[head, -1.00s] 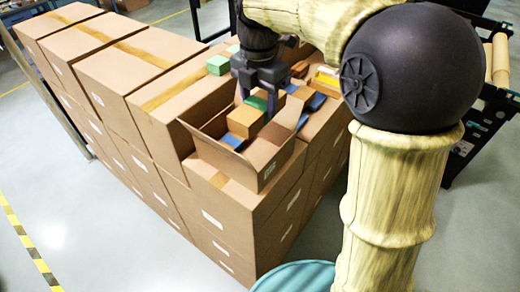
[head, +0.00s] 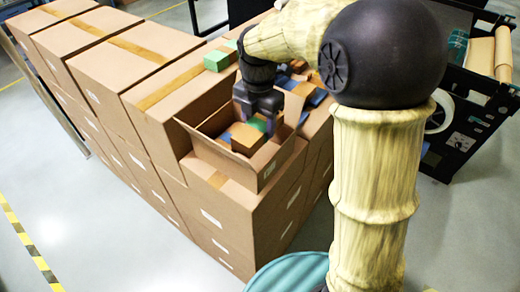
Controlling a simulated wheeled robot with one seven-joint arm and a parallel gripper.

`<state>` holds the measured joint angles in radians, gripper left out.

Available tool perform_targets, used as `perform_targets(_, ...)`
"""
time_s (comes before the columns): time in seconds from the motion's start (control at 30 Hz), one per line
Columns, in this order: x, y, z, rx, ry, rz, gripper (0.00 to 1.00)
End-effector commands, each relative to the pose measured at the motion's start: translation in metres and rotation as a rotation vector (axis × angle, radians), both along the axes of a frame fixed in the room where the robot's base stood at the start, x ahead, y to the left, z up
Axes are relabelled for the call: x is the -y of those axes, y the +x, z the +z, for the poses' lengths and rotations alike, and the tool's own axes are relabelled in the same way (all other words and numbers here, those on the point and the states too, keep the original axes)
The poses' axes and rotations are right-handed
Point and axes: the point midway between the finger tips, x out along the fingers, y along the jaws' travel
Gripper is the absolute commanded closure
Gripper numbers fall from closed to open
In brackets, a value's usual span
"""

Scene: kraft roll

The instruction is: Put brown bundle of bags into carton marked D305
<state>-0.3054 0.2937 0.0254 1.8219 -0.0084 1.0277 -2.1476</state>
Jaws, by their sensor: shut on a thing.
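The brown bundle of bags (head: 247,140) is in my gripper (head: 262,120), low within the mouth of an open carton (head: 228,165). My gripper is shut on the bundle and points down, its fingers partly hidden behind the bundle. The carton stands on the stacked boxes with its flaps up. A white label is on its right-hand side, too small to read, so I cannot tell whether it says D305. Blue and green pieces show beside and behind the bundle. Whether the bundle touches the carton's contents cannot be told.
Closed taped cartons (head: 128,48) form a long stack to the left. A green bundle (head: 216,61) lies on one. Several coloured bundles lie behind the open carton, partly hidden by my arm. A black machine with a paper roll (head: 503,55) stands at right. Floor at left is clear.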

Motion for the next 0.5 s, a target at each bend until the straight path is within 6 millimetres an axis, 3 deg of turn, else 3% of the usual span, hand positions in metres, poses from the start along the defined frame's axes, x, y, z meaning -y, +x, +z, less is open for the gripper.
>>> perform_targets(0.3,0.000,0.000,-0.060,-0.003,0.000,-0.002,0.77)
perform_targets(0.5,0.000,0.001,-0.066,0.002,0.001,-0.001,0.77)
